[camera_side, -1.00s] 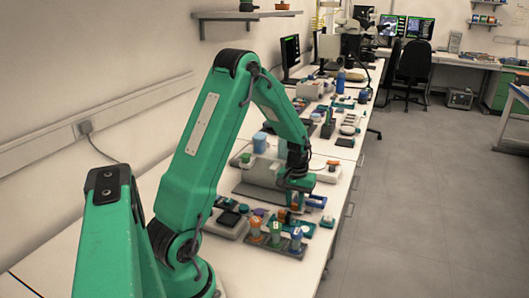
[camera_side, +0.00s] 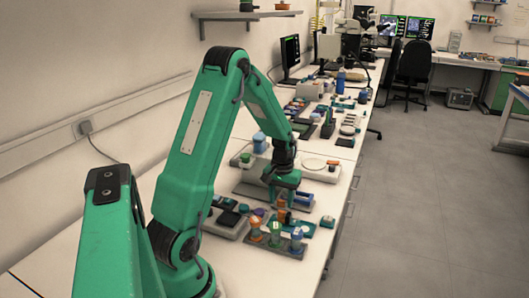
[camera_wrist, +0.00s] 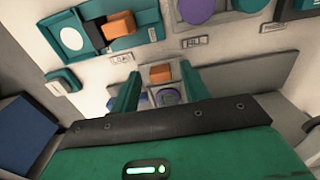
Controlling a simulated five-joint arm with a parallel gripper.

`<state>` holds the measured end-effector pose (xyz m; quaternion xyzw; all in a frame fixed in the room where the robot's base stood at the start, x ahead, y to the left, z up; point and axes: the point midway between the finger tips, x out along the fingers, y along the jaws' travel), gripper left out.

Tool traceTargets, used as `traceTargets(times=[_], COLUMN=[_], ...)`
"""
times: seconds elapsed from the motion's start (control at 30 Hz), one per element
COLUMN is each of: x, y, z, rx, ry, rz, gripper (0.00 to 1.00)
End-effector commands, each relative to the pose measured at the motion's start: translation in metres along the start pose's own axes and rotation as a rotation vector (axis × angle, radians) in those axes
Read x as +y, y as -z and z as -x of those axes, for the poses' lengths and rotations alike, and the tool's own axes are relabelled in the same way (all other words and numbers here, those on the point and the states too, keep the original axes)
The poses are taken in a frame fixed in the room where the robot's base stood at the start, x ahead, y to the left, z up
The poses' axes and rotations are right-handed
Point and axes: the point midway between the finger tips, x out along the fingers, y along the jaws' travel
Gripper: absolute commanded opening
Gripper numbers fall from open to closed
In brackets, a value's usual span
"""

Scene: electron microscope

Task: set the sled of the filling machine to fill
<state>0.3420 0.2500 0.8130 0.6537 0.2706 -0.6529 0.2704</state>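In the wrist view, a small grey block with an orange piece (camera_wrist: 161,73) on top lies between the two green fingers of my gripper (camera_wrist: 158,88); I take it for the sled. A round purple-blue disc (camera_wrist: 168,96) shows just behind it. The fingers stand apart, with a gap visible beside the orange piece; I see no clear contact. In the side view my gripper (camera_side: 281,203) points down low over the bench, with orange just below it. Three small labels lie beyond the sled: left (camera_wrist: 122,58), middle (camera_wrist: 194,42) and right (camera_wrist: 273,27). Their text is hard to read.
A teal tray (camera_wrist: 68,38) with a white disc and a second orange block (camera_wrist: 120,29) lie beyond the labels. A larger purple disc (camera_wrist: 195,8) is at the top. In the side view, a holder with capped vials (camera_side: 276,238) stands close in front of my gripper.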

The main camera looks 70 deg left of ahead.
Motion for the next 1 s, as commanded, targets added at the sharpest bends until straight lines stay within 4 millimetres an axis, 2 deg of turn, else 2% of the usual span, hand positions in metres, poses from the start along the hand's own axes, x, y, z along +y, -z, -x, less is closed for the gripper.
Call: traceTargets(times=[0.27, 0.47, 0.8, 1.0], x=[0.000, 0.000, 0.000, 0.000], y=[0.000, 0.001, 0.001, 0.000], z=[0.006, 0.025, 0.067, 0.078], rx=[0.001, 0.004, 0.002, 0.001], ry=[0.000, -0.001, 0.000, 0.000], rz=[0.000, 0.000, 0.000, 0.000], gripper=[0.45, 0.45, 0.45, 0.45])
